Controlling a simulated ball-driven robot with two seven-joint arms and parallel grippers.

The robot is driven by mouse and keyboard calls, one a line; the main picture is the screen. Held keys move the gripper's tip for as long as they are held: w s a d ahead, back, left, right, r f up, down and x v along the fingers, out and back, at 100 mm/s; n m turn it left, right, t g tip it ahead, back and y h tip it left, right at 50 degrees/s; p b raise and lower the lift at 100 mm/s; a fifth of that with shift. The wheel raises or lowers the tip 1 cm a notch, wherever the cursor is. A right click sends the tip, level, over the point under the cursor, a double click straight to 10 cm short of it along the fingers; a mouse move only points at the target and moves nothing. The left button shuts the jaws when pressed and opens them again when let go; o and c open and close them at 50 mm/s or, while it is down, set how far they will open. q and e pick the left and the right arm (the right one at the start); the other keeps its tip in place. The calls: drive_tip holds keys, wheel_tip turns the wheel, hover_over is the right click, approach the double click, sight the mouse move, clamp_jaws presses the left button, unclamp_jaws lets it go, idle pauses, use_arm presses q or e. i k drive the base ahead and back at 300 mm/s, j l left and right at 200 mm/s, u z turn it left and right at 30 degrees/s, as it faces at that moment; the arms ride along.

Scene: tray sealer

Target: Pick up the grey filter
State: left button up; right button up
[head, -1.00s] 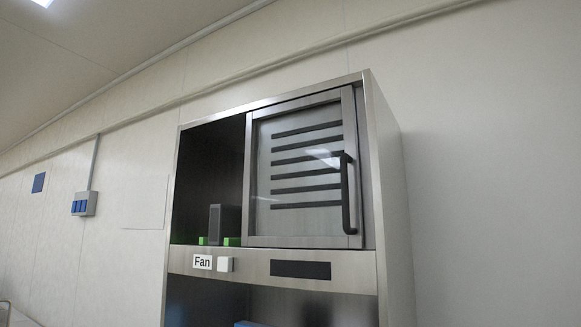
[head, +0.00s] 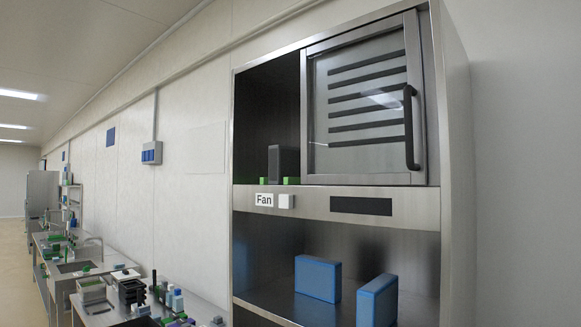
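A dark grey upright block (head: 288,163), which looks like the grey filter, stands in the open left part of the cabinet's upper compartment. Small green pieces (head: 291,181) sit at its foot on both sides. A glass sliding door (head: 365,110) with dark slats and a black vertical handle (head: 410,127) covers the right part of that compartment. Neither of my grippers shows in the head view.
The steel cabinet (head: 456,200) has a "Fan" label (head: 264,199) and a white button (head: 286,201) below the upper compartment. Two blue blocks (head: 318,278) (head: 377,300) stand on the lower shelf. Benches with equipment (head: 92,290) line the wall at left.

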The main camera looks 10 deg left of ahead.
sight(284, 161)
drive_tip(key=i+j+u, duration=0.25)
drive_tip(key=i+j, duration=0.6)
drive_tip(key=i, duration=0.05)
